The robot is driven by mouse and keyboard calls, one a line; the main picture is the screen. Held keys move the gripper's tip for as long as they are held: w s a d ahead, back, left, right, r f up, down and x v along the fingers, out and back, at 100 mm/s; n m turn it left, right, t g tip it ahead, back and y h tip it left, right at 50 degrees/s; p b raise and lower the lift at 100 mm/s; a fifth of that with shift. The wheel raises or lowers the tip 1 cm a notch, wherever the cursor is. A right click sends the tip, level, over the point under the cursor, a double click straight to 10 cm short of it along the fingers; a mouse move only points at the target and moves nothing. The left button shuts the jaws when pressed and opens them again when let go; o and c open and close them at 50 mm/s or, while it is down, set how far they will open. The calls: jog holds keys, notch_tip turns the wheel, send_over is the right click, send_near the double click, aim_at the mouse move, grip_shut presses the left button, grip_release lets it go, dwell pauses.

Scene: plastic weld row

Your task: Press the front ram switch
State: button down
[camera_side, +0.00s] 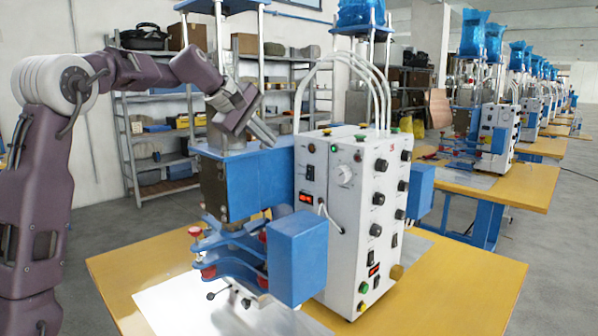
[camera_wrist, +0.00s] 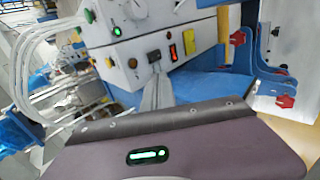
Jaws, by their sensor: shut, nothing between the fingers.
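The weld machine's white control box (camera_side: 345,230) stands on the yellow table. On its left face are a black rocker switch (camera_side: 310,172) and an orange-red lit switch (camera_side: 306,198). No label is readable, so I cannot tell which is the front ram switch. My gripper (camera_side: 271,141) is shut and empty, tilted downward above the blue housing (camera_side: 255,183), left of and a little above the switches. It also shows in the wrist view (camera_wrist: 157,75), apart from the panel.
Blue clamp arms with red knobs (camera_side: 208,272) stick out lower left. The yellow table (camera_side: 452,268) is clear at right; more machines stand behind.

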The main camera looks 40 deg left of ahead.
notch_tip(320, 180, down, 3)
jog(key=shift+f, duration=0.2)
send_near(308, 179)
notch_tip(308, 179, down, 4)
jog(key=w, duration=0.4)
jog(key=shift+w, duration=0.2)
